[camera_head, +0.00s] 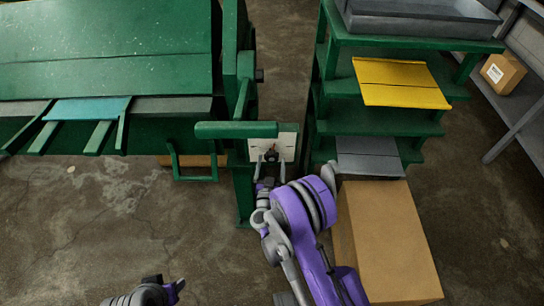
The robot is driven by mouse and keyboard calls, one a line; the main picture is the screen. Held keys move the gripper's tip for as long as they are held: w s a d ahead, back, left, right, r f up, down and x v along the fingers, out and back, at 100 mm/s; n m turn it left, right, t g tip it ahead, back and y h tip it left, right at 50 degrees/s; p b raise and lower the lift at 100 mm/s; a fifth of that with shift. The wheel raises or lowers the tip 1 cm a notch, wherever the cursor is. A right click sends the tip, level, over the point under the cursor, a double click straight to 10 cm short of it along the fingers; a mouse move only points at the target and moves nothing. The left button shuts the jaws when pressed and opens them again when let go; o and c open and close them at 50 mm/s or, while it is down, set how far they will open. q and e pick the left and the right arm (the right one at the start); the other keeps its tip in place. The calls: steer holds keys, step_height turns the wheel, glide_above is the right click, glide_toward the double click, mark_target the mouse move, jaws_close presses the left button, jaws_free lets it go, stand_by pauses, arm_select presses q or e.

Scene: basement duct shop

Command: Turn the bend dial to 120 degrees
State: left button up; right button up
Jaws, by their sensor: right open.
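The bend dial (287,143) shows as a pale square plate on the right end of the green bending machine, with a small dark and red part near its middle. Its markings are too small to read. My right gripper (270,158) is open at the lower front of the plate and overlaps it in the picture. I cannot tell whether its fingers touch the dial. My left gripper (176,287) is low at the bottom edge, well away from the machine, and its jaw state is unclear.
A green bar (236,130) sticks out just left of the dial. Green shelves (385,122) with a yellow sheet (402,83) and a grey sheet (367,157) stand close on the right. A cardboard box (392,235) is beside my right arm. The floor at lower left is clear.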

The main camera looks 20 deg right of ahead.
steer(key=shift+x, duration=1.2)
steer(key=c, duration=1.3)
